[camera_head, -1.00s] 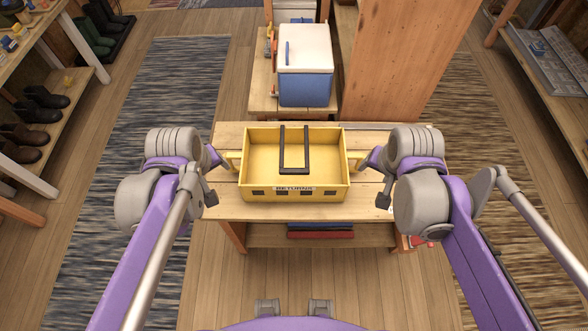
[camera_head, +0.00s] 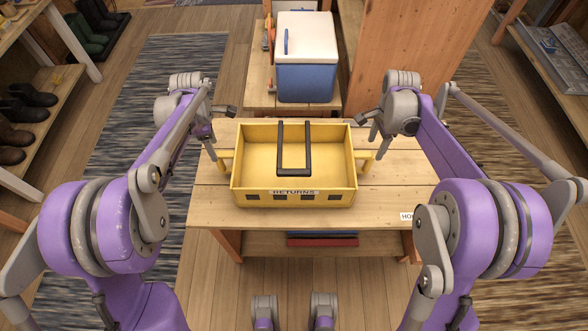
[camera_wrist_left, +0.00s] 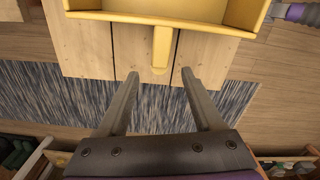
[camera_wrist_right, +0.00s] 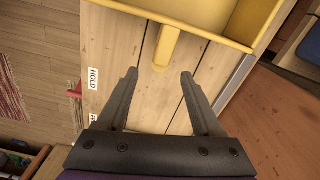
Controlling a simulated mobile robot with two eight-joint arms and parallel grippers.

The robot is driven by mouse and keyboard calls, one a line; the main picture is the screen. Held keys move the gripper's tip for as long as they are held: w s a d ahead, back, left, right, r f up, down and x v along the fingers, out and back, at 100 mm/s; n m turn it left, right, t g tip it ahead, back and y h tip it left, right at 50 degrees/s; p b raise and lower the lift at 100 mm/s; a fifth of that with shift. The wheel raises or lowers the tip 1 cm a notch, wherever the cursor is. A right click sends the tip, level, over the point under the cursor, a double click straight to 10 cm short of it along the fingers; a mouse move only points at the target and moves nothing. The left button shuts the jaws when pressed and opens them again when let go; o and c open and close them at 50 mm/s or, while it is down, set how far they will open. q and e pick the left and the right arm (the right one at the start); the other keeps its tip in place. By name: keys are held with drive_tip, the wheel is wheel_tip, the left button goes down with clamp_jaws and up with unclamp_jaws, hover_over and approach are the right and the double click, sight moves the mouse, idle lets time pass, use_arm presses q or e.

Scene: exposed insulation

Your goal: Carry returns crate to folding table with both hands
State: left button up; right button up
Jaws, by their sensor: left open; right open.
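The yellow returns crate (camera_head: 294,201) sits upright on a wooden table (camera_head: 205,205), with a black handle bar (camera_head: 294,170) across it and a yellow side handle at each end. My left gripper (camera_head: 222,124) is open and empty, just off the crate's left end. In the left wrist view the left handle (camera_wrist_left: 161,48) lies ahead of and between the open fingers (camera_wrist_left: 162,82). My right gripper (camera_head: 366,130) is open and empty, off the right end. In the right wrist view the right handle (camera_wrist_right: 165,48) lies ahead of its fingers (camera_wrist_right: 160,75). Neither gripper touches the crate.
A blue and white cooler (camera_head: 306,60) stands on a wooden bench behind the table. A tall wooden panel (camera_head: 410,45) rises at the back right. Shelves with boots (camera_head: 22,112) stand at the left. A HOLD label (camera_wrist_right: 93,78) is on the table's right part.

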sight(221, 164)
drive_tip(key=shift+f, duration=0.1)
use_arm(q)
wheel_tip(221, 164, down, 11)
drive_tip(key=shift+r, duration=0.1)
use_arm(e)
wheel_tip(221, 164, down, 11)
drive_tip(key=shift+r, duration=0.15)
use_arm(q)
clamp_jaws()
use_arm(e)
clamp_jaws()
drive_tip(key=shift+r, duration=0.1)
idle(0.8)
